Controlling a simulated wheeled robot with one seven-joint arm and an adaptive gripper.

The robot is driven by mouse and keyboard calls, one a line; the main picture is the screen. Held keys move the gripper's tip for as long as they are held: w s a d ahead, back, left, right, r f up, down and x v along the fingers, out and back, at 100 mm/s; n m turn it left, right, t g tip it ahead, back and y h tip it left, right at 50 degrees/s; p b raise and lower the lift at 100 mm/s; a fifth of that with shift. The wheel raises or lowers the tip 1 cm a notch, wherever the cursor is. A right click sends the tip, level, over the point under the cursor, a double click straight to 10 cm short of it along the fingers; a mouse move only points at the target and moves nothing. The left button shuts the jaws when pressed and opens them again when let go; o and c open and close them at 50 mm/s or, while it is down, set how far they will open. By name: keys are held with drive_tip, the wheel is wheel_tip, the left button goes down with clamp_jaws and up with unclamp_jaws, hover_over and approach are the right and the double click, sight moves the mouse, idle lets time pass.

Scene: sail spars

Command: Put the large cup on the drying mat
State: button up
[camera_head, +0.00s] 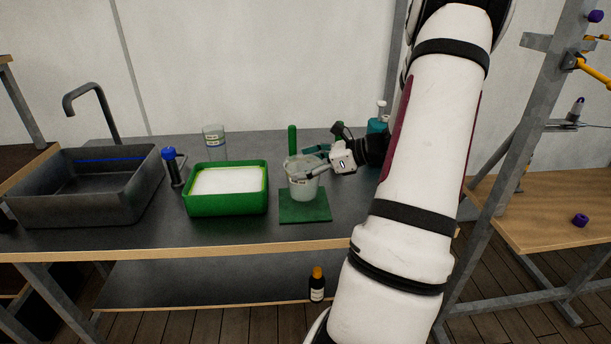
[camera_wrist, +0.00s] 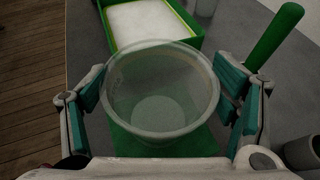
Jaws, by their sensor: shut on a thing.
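The large cup (camera_head: 303,187) is a pale, see-through cup with a label, upright over the green drying mat (camera_head: 305,214). My gripper (camera_head: 300,172) reaches in from the right and is shut around the cup near its upper part. In the wrist view the cup (camera_wrist: 160,95) sits between the two teal-padded fingers, its open mouth facing the camera and empty. The mat (camera_wrist: 195,145) shows below and around the cup. I cannot tell whether the cup's base touches the mat.
A green tub (camera_head: 226,203) of white foam stands just left of the mat. A smaller clear cup (camera_head: 213,139) stands behind it. A blue-capped bottle (camera_head: 170,168) and a grey sink (camera_head: 85,185) are further left. A green upright handle (camera_head: 292,140) rises behind the cup.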

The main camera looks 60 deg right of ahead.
drive_tip(key=shift+f, duration=1.75)
drive_tip(key=o, duration=1.5)
drive_tip(key=shift+o, duration=0.2)
drive_tip(key=shift+d, duration=0.1)
